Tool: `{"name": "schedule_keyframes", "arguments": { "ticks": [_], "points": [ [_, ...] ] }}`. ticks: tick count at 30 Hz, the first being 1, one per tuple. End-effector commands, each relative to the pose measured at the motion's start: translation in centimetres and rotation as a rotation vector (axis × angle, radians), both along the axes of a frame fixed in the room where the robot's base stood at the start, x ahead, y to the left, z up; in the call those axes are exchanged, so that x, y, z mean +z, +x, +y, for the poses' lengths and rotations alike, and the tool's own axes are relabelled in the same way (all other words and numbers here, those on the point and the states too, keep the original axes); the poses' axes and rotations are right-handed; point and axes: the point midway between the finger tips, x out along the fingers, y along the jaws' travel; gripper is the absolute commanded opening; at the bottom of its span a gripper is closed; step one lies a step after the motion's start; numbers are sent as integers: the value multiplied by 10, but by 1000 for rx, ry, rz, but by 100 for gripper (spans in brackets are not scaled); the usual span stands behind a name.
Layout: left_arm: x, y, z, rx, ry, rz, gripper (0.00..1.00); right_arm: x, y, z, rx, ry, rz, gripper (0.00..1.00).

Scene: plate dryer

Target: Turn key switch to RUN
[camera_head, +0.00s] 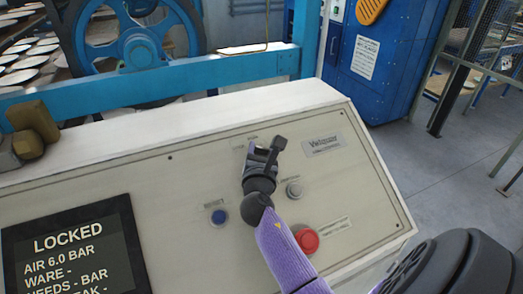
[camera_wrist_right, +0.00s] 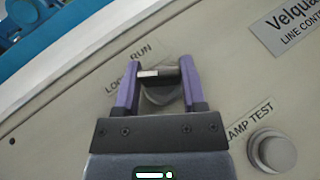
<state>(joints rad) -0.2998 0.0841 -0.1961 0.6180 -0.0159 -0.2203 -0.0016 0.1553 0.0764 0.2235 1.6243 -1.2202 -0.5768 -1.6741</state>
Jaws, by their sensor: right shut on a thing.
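The key switch (camera_wrist_right: 160,92) is a round dark knob with a bar-shaped key (camera_wrist_right: 150,73) across it, light at its left end. LOCK and RUN labels, partly hidden, lie just above it on the panel. My right gripper (camera_wrist_right: 157,82) has a purple finger on each side of the key and is shut on it. In the head view my right gripper (camera_head: 262,154) reaches the upper middle of the sloped panel and hides most of the switch. The panel's screen (camera_head: 75,250) reads LOCKED and AIR 6.0 BAR. My left gripper is not in view.
A blue button (camera_head: 219,217), a grey lamp test button (camera_head: 294,189) and a red push button (camera_head: 306,240) sit close around my right arm. The lamp test button also shows in the wrist view (camera_wrist_right: 273,151). A blue rail (camera_head: 150,80) runs behind the panel.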

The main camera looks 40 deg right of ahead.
Motion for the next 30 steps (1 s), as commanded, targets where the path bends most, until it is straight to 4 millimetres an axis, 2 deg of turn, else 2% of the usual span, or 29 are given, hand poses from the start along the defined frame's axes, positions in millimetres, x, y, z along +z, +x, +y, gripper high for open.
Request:
{"name": "schedule_keyframes", "arguments": {
  "ticks": [11,30],
  "points": [
    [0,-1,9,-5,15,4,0,0,0,1,-65,38,-12,0],
    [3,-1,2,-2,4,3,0,1,2,1,-549,306,-98,0]
  ]
}}
